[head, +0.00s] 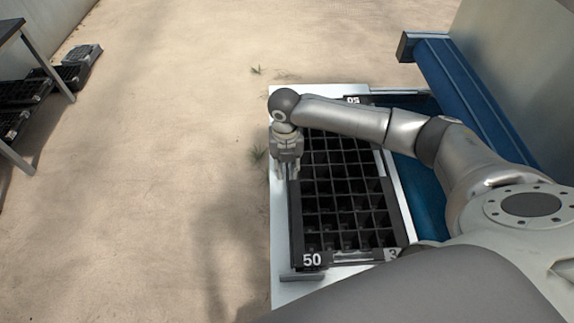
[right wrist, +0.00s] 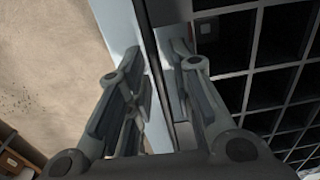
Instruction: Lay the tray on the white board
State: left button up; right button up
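The black tray (head: 297,222) with many square cells and a "50" label lies over the white board (head: 283,296), whose left edge and near corner show. Whether the tray rests flat on it I cannot tell. My right gripper (head: 287,170) points down at the tray's left rim. In the right wrist view its two fingers (right wrist: 162,85) stand apart on either side of the tray's rim (right wrist: 172,75), with a gap at the left finger. My right arm hides part of the tray's far end. My left gripper is out of view.
A blue machine part (head: 462,95) and a pale panel (head: 520,70) stand at the right. Sandy floor at the left is free. At the far left are a metal table (head: 48,62) and more black trays (head: 75,72).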

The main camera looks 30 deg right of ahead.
jog(key=shift+r, duration=0.1)
notch_tip(320, 180, up, 12)
jog(key=b, duration=0.1)
jog(key=shift+a+b, duration=0.15)
jog(key=shift+b, duration=0.15)
dwell(0.3)
dwell(0.4)
